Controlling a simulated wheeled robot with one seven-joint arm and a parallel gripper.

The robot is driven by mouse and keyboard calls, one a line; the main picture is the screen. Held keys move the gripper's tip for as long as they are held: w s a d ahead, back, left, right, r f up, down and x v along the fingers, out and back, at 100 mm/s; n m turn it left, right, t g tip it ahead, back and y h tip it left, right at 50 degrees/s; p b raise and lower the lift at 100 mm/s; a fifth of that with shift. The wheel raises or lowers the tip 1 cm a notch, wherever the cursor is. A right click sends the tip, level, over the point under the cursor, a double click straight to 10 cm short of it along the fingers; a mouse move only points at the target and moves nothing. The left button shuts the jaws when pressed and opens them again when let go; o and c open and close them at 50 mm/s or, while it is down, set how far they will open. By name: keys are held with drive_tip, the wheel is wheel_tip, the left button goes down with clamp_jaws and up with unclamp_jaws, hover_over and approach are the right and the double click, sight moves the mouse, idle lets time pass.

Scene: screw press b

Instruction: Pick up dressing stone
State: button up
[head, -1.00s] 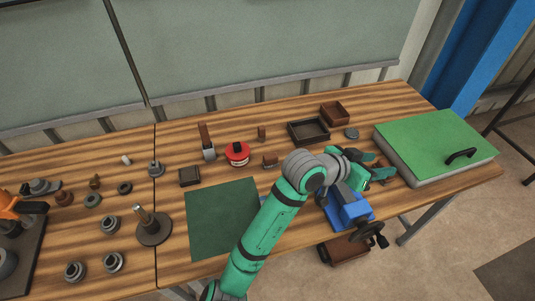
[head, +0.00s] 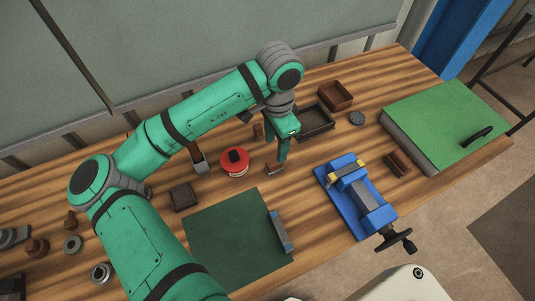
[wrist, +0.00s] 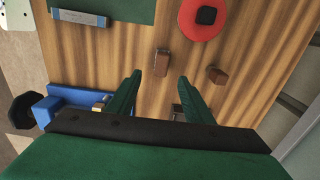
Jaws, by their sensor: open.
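A small brown block (head: 273,169), which I take to be the dressing stone, lies on the wooden table just right of the red tin (head: 234,162). In the wrist view the block (wrist: 162,62) lies just beyond the fingertips, roughly centred in the gap between them. My gripper (head: 283,158) points down close to this block. In the wrist view my gripper (wrist: 159,80) is open, with nothing between its fingers. A second small brown block (head: 258,131) stands farther back; the wrist view shows it right of the fingers (wrist: 217,75).
A blue vise (head: 355,198) is at the front right. A dark green mat (head: 235,240) has a grey-blue bar (head: 281,232) at its right edge. A dark tray (head: 318,122) and a brown box (head: 335,95) are behind the gripper. Bare table lies between block and vise.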

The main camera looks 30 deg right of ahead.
sight(274, 161)
drive_tip(key=f, duration=1)
drive_tip(key=shift+w+f, duration=0.2)
drive_tip(key=shift+f, duration=0.1)
clamp_jaws()
